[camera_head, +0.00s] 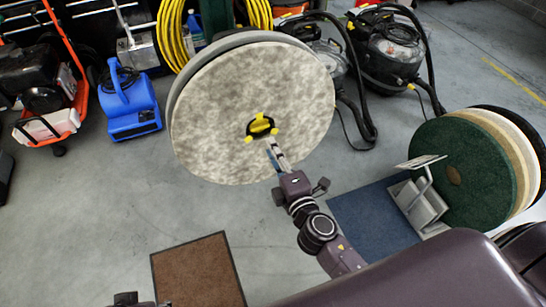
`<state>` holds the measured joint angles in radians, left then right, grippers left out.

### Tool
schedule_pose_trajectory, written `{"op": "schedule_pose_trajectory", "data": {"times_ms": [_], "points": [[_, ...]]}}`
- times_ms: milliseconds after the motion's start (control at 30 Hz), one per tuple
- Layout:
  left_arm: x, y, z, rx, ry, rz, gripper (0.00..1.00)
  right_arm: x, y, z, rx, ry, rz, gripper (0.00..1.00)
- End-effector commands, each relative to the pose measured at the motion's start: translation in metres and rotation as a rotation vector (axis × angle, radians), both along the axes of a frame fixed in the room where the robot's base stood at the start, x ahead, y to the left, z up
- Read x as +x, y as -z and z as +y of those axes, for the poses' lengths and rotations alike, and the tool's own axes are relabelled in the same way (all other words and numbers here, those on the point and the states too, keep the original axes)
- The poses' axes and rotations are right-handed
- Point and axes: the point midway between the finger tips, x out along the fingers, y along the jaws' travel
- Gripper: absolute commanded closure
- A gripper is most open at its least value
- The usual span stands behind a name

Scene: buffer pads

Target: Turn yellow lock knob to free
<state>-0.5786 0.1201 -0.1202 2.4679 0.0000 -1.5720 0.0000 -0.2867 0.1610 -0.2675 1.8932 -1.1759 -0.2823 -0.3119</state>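The yellow lock knob (261,125) sits in a black mount at the middle of a large round mottled pale pad (215,110). The pad faces me, with a grey disc behind it. Yellow shows at the knob's middle and at the mount's ends. My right gripper (273,154) reaches up from the lower right, its fingertips just below and right of the knob. I cannot tell whether they touch it or how far apart they are. A dark part of my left gripper (128,299) shows at the bottom edge; its fingers cannot be made out.
Green, cream and black pads (445,150) stand on a rack (419,205) at right, over a blue mat (365,215). A brown mat (198,275) lies at lower left. A blue blower (130,103), an orange cart (72,50) and black vacuums (390,45) stand behind. Grey floor between is clear.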

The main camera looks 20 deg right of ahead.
Motion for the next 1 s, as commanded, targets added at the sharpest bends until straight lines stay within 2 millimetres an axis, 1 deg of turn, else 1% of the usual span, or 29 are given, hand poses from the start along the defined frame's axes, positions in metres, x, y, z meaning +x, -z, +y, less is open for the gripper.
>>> {"op": "schedule_pose_trajectory", "data": {"times_ms": [33,533,733,800,1000], "points": [[0.0,0.0,0.0,0.0,0.0,0.001,0.66,0.006,-0.001,0.0,0.0,0.0,-0.001,0.78],[0.003,0.011,0.0,0.001,0.0,0.009,0.66,0.056,0.005,0.002,0.002,0.001,0.0,0.78],[0.002,0.008,0.0,0.0,0.0,0.006,0.66,0.074,0.007,0.003,0.002,0.0,0.001,0.78],[0.002,0.003,-0.001,-0.001,0.0,-0.001,0.66,0.078,0.008,0.003,0.002,0.0,0.001,0.78],[0.0,-0.004,-0.001,-0.002,0.0,-0.004,0.66,0.086,0.008,0.003,0.002,0.0,0.001,0.78]]}}
